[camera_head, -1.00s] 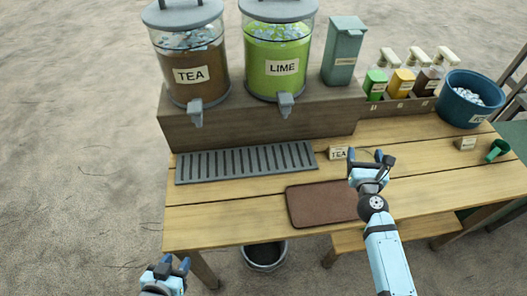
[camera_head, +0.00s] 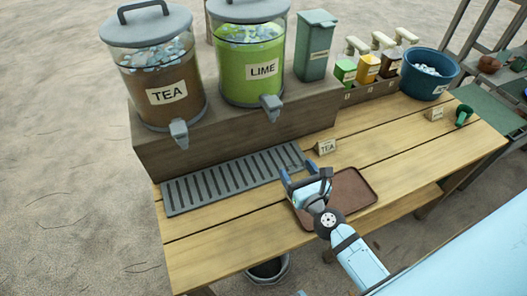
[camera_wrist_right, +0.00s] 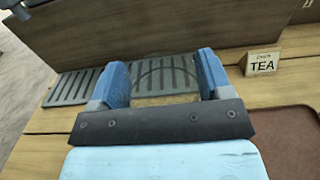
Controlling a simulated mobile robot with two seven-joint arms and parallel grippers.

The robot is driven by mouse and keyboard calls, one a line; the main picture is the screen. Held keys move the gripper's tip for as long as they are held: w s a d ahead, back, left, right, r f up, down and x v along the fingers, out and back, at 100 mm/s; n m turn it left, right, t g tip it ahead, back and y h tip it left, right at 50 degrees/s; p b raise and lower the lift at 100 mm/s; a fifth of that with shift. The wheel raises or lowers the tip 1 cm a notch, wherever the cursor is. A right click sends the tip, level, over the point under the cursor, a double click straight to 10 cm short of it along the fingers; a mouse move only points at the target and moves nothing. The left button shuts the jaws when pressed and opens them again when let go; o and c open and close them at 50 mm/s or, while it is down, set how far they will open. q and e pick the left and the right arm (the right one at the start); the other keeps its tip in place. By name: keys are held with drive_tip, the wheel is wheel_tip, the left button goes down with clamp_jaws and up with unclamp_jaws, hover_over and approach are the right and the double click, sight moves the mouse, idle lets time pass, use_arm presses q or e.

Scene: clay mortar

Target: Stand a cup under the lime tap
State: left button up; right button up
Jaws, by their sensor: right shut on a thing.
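The lime dispenser (camera_head: 238,75) stands on the wooden shelf, with its grey tap (camera_head: 271,106) over the slotted drip tray (camera_head: 235,178). My right gripper (camera_head: 300,176) is above the table, between the drip tray and the brown tray. In the right wrist view its blue fingers (camera_wrist_right: 166,80) are apart, shut on a clear cup (camera_wrist_right: 165,62). Only a thin curved rim of the cup shows between them, with the drip tray visible through and behind it. The cup's lower part is hidden. My left gripper is not in view.
The tea dispenser (camera_head: 160,85) stands left of the lime one. A brown tray (camera_head: 352,190) lies near the front edge, and a small TEA card (camera_head: 327,147) stands behind it. Bottles, a blue tub (camera_head: 428,75) and a green cup (camera_head: 463,115) are at the right.

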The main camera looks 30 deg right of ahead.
drive_tip(key=w+p, duration=0.1)
drive_tip(key=w, duration=1)
drive_tip(key=w+d+p, duration=0.1)
drive_tip(key=w, duration=0.5)
drive_tip(key=shift+p, duration=0.3)
drive_tip(key=shift+w+f+b, duration=0.1)
drive_tip(key=shift+f+b, duration=0.6)
drive_tip(key=shift+f, duration=1.1)
drive_tip(key=shift+r, duration=0.1)
drive_tip(key=shift+f+b, duration=0.3)
drive_tip(key=shift+b, duration=0.05)
drive_tip(key=o, duration=1.2)
drive_tip(key=shift+r, duration=0.1)
drive_tip(key=shift+r, duration=0.1)
